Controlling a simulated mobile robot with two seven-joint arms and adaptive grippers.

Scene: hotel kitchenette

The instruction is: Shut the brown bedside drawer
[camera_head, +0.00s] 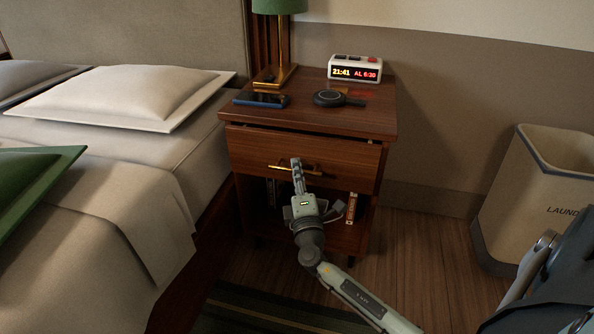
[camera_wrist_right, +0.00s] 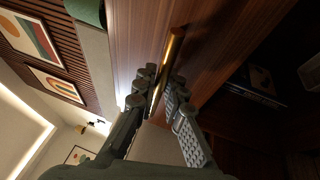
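The brown bedside drawer (camera_head: 345,160) is in the nightstand, below its top. It stands slightly out, with a dark gap along its upper edge. Its brass handle (camera_head: 279,168) runs across the front. My right gripper (camera_head: 297,164) is at the middle of this handle. In the right wrist view, the handle (camera_wrist_right: 174,45) passes between the two fingers of my right gripper (camera_wrist_right: 160,78). The fingers look open, with some space beside the bar; whether they touch it is unclear. My left gripper is not in view.
The nightstand top (camera_head: 350,118) holds a lamp (camera_head: 283,40), a phone (camera_head: 261,99), a round dark charger (camera_head: 330,98) and an alarm clock (camera_head: 354,69). Books (camera_head: 351,208) stand on the shelf below. The bed (camera_head: 110,200) is close at left; a laundry bin (camera_head: 535,195) stands at right.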

